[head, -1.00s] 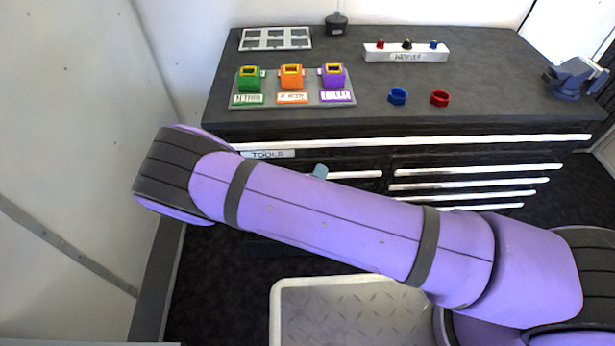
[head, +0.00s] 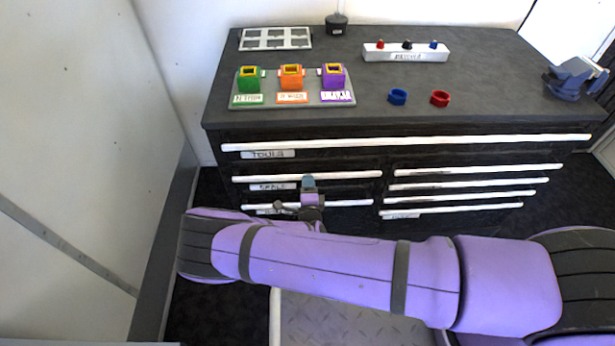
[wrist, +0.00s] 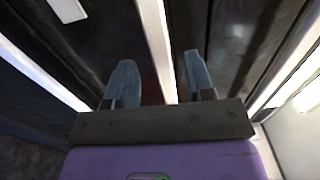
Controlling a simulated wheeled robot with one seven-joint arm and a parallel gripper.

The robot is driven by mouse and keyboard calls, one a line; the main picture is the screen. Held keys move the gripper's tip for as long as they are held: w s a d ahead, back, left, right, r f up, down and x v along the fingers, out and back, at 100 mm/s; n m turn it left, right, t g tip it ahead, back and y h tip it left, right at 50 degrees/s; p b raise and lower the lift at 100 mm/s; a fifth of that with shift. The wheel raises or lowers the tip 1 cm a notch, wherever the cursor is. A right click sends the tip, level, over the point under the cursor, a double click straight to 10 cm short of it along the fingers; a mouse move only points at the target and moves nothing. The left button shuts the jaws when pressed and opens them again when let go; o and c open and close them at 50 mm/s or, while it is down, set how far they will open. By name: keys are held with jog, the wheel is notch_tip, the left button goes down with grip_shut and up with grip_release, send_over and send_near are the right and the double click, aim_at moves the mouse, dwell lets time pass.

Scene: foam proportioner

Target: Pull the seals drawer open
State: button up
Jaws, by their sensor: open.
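The seals drawer is the second one down on the left of the dark cabinet; its label (head: 271,186) sits under a long white bar handle (head: 345,175). The drawer looks shut, with its front in line with the others. My gripper (head: 308,183) is in front of this handle, fingers pointing at the cabinet. In the wrist view the two blue fingers (wrist: 160,82) are apart, and a white bar handle (wrist: 156,40) runs between them, closer to the right finger. Whether either finger touches the bar cannot be told.
The tools drawer handle (head: 420,142) runs above, and another left drawer handle (head: 350,203) lies below. Several slim drawers (head: 470,185) are at the right. The cabinet top (head: 460,75) holds coloured blocks, rings and a vise. A pale wall (head: 80,150) stands close at the left.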

jog(key=shift+w, duration=2)
grip_shut()
